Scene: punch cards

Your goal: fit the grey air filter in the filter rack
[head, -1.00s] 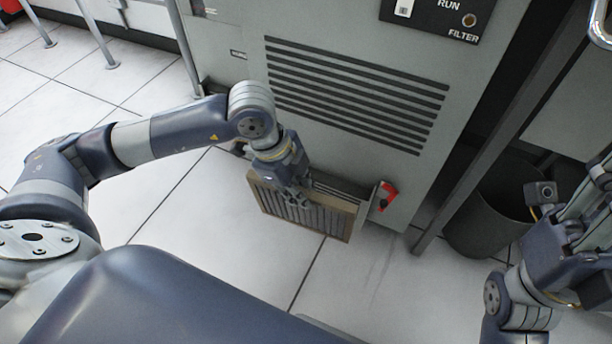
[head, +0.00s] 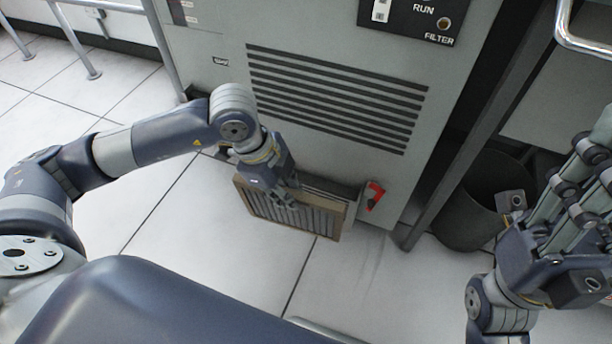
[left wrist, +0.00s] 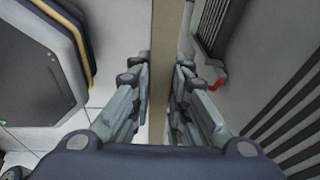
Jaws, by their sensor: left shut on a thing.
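The grey air filter (head: 290,212), a pleated panel in a tan frame, stands on edge in front of the grey cabinet's lower front. My left gripper (head: 287,196) is shut on its upper frame edge. In the left wrist view the filter's edge (left wrist: 163,70) runs as a tan strip between the fingers (left wrist: 160,88). The filter rack (head: 345,190) is the slot low on the cabinet, with a red latch (head: 374,195) at its right end. The filter stands outside it and hides most of the opening. My right gripper (head: 590,170) is at the far right, apart from the filter; its fingertips are unclear.
The cabinet has a dark louvred grille (head: 335,100) above the rack and a RUN/FILTER panel (head: 408,18) higher up. A dark bin (head: 470,215) and a grey post (head: 470,150) stand at right. The tiled floor in front is clear.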

